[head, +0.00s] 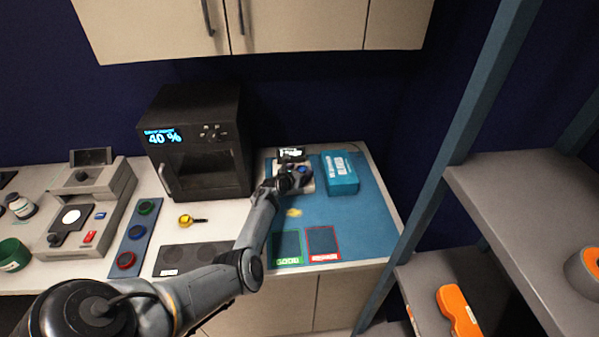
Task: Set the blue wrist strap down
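My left arm reaches from the bottom left over the bench. My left gripper (294,180) is at the back left of the blue mat (360,222), over a small light device with a dark display (291,154). The fingers are dark and too small to tell whether they are open or shut. A small blue patch (304,169) shows right at the gripper; I cannot tell whether it is the wrist strap or part of the device. No other strap shows clearly. My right gripper is not in view.
A blue box (340,174) stands right of the gripper. A small yellowish piece (294,212) lies on the mat, behind green-outlined (287,247) and red-outlined (323,243) areas. A black oven reading 40 % (197,145) stands left. The mat's right side is clear.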

